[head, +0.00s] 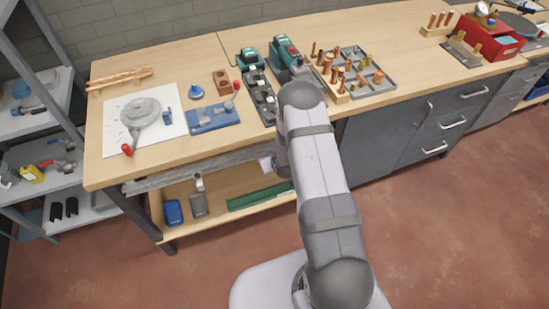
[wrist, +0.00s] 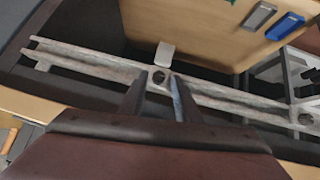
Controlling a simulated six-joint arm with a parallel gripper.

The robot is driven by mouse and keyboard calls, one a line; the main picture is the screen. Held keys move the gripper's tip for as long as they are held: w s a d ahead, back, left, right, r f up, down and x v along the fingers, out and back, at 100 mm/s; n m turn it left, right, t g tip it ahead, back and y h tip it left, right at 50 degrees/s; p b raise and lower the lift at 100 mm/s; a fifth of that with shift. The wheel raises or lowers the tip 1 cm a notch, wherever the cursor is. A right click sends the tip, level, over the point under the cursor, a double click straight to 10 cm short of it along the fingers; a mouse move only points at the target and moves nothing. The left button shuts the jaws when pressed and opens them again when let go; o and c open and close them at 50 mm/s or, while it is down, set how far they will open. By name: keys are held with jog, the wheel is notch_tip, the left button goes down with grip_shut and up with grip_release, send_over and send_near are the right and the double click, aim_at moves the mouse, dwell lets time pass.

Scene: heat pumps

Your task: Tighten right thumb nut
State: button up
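In the wrist view a dark round thumb nut (wrist: 158,77) sits on a pale grey slotted rail (wrist: 95,67). My gripper (wrist: 159,79) is open, with one dark finger on each side of this nut. Small gaps seem to show between nut and fingers; the depth of the tips is unclear. A second dark nut (wrist: 305,119) sits further right on the rail. In the head view the grey rail (head: 215,168) runs under the front edge of the workbench. My arm hides the gripper and the nut between its fingers there.
A small white tab (wrist: 165,53) stands just beyond the nut; it also shows in the head view (head: 265,163). The lower shelf (head: 235,182) holds a blue box (head: 173,212) and a grey box (head: 198,204).

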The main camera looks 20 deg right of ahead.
jog(key=shift+w, duration=0.3)
dwell(0.7)
jog(key=shift+r, duration=0.1)
grip_shut()
